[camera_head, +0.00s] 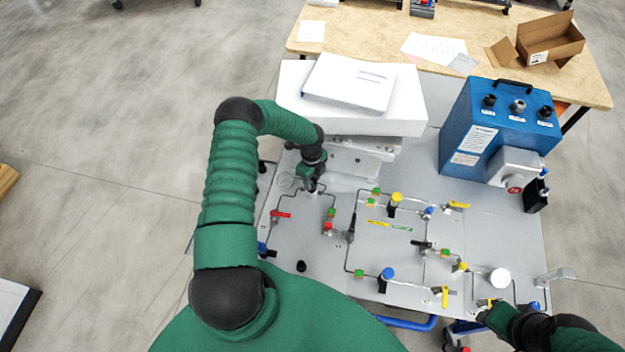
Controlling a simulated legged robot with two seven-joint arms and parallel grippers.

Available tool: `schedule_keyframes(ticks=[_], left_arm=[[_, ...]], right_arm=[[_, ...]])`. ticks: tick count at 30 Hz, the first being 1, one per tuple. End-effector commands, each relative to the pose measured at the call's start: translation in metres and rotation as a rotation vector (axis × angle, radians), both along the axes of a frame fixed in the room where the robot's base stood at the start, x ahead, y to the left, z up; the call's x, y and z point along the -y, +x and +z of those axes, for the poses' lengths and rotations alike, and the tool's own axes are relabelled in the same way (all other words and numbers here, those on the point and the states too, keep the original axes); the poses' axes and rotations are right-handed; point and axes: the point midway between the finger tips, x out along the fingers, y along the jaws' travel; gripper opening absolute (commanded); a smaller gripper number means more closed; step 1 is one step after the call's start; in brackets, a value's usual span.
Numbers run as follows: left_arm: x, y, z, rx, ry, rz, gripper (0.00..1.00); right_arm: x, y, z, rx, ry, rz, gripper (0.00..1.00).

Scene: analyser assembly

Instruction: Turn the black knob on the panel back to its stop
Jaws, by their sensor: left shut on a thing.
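The grey panel (390,255) lies below me with pipes, valves and coloured knobs on it. My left gripper (313,187) points down at the panel's upper left, beside a small round gauge. It is shut on a small dark part, apparently the black knob, which the fingers mostly hide; its turn angle cannot be told. Another black knob (301,266) stands free at the panel's lower left. My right gripper (484,315) is at the lower right, close to a yellow-handled valve; its fingers are too small and covered to read.
A white box (350,95) stands behind the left gripper. A blue analyser case (495,135) is at the panel's right rear. Red (281,214), yellow and blue valve handles stick up around the panel. A wooden table (475,40) with papers and a cardboard box is behind.

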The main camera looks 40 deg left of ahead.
Motion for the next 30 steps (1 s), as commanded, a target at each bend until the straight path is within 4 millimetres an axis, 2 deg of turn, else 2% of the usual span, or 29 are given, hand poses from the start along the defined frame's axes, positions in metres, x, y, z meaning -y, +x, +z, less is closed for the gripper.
schedule_keyframes(ticks=[1, 8, 30], left_arm=[[-0.006, 0.002, 0.0, 0.004, 0.011, 0.02, 0.0], [-0.006, 0.002, -0.002, 0.007, 0.012, 0.175, 0.0], [-0.004, 0.001, -0.001, 0.009, 0.008, 0.873, 0.0]], right_arm=[[0.0, 0.0, -0.004, 0.0, 0.0, 0.0, 0.36], [0.0, 0.0, -0.019, 0.0, 0.0, 0.0, 0.36], [0.0, 0.0, -0.067, 0.0, 0.0, 0.0, 0.36]])
